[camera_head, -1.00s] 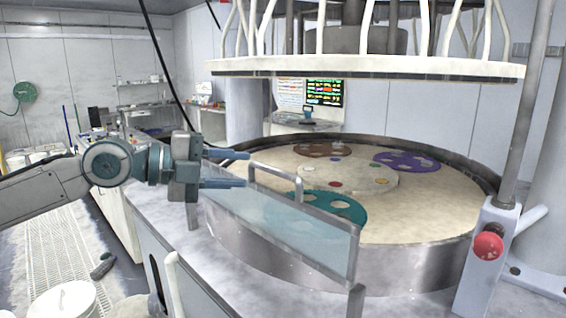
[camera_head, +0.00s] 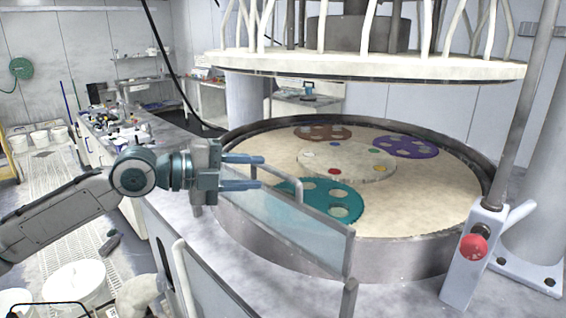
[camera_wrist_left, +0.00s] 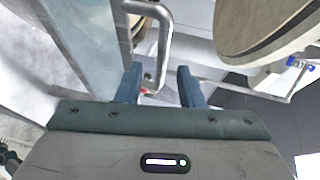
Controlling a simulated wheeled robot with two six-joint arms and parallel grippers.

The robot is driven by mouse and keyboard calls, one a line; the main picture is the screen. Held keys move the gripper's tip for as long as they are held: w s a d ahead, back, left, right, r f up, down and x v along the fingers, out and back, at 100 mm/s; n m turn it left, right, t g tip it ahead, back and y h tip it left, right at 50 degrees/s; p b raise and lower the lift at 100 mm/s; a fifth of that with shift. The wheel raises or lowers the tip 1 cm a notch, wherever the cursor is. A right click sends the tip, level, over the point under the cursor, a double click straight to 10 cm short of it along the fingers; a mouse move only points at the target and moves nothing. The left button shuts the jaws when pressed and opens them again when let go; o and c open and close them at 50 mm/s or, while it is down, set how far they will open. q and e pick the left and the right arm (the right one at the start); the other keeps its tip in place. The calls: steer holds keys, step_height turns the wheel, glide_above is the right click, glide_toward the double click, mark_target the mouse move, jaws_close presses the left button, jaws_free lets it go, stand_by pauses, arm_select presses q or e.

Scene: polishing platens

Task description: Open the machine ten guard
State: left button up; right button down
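The guard (camera_head: 300,235) is a clear, framed panel standing upright along the near left rim of the round polishing machine. A metal bar handle (camera_head: 287,187) is on its upper edge. In the left wrist view the panel (camera_wrist_left: 88,42) is on the left and the handle (camera_wrist_left: 163,45) runs down toward the gap between my fingers. My left gripper (camera_head: 252,172) is open, with its two blue fingers at the handle's left end. In the left wrist view the fingers (camera_wrist_left: 160,88) lie either side of the handle's lower part, not closed on it. My right gripper is out of view.
The platen (camera_head: 420,205) carries teal, brown and purple discs. A white upper plate (camera_head: 370,66) hangs above it. A red knob (camera_head: 473,247) sits on a post at the right. A cluttered bench (camera_head: 110,125) stands behind my left arm; white buckets (camera_head: 75,285) are on the floor.

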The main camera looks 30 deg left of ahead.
mark_target(271, 171)
arm_select(q)
steer(key=shift+w+d+r+p, duration=0.1)
steer(key=shift+w+d+p, duration=0.6)
steer(key=shift+p, duration=0.65)
steer(key=shift+p+x, duration=1)
steer(key=shift+x, duration=0.6)
steer(key=shift+p+x, duration=0.45)
steer(key=shift+x, duration=0.55)
steer(key=shift+f, duration=0.2)
jaws_close()
